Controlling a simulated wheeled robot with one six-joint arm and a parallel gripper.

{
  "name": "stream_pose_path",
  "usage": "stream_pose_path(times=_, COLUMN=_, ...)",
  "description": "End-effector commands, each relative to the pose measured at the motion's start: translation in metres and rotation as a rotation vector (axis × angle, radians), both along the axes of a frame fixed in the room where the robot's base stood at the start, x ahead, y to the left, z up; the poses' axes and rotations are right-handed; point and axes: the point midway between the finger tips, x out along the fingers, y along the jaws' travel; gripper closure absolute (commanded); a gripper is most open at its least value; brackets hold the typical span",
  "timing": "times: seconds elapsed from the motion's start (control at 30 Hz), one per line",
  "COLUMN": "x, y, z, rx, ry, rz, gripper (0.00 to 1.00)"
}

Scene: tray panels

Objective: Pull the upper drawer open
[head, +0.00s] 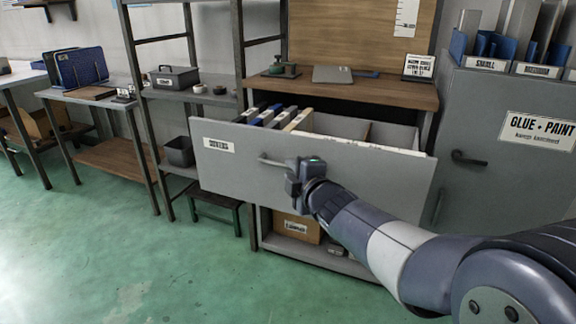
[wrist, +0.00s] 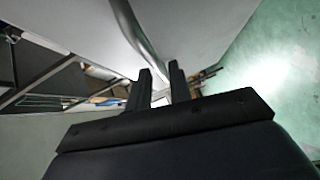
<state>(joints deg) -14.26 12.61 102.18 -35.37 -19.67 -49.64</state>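The upper drawer (head: 230,172) is a wide grey drawer with a small label at its left. In the head view it stands well out from the cabinet, its inside showing from above. Its handle (head: 268,160) is a pale bar on the front. My gripper (head: 294,172) is at the handle's right part, which it partly hides. In the wrist view the handle (wrist: 136,32) curves down between the two dark fingers of my gripper (wrist: 161,74), which are closed around it.
Several upright folders (head: 270,114) fill the drawer's left part. Below are a cardboard box (head: 296,228) and a low shelf. A grey cabinet (head: 500,160) stands at the right, shelving (head: 180,92) at the left. The green floor (head: 120,250) in front is clear.

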Motion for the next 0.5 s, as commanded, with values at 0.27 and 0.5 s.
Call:
stream_pose_path(times=0.27, x=-0.046, y=-0.022, z=0.011, rx=0.001, ry=-0.002, rz=-0.001, gripper=0.8)
stream_pose_path(times=0.5, x=-0.064, y=-0.03, z=0.011, rx=0.0, ry=0.0, rz=0.0, gripper=0.8)
